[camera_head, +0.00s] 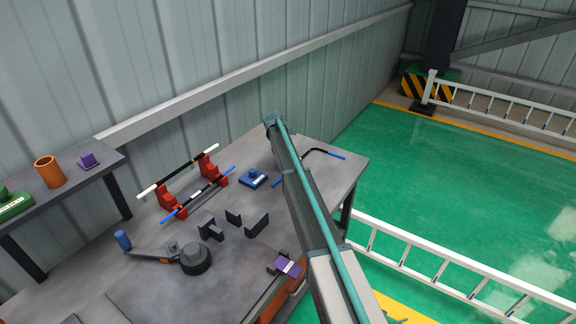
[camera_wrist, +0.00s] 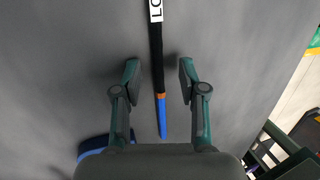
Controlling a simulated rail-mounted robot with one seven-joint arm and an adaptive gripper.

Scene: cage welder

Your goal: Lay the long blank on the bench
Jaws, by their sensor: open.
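A straight black bar (camera_wrist: 157,60) with a blue end, an orange band and a white label starting "LO" lies along the grey bench top (camera_wrist: 240,70) in the wrist view. My gripper (camera_wrist: 158,70) is open, one finger on each side of the bar, with a gap to both fingers. How far the fingertips are above the bench is hard to judge. In the head view my arm hides the gripper. Beside the arm, a black rod with blue ends (camera_head: 335,155) shows on the bench (camera_head: 340,180). It looks bent, and its middle is hidden.
Red stands (camera_head: 208,166) hold a white-tipped bar and a blue-tipped bar (camera_head: 180,209). A blue block (camera_head: 253,179), dark angled blocks (camera_head: 256,222), a round dark clamp (camera_head: 195,259) and a purple item (camera_head: 289,267) stand nearby. A side shelf (camera_head: 80,185) is at left; white railings at right.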

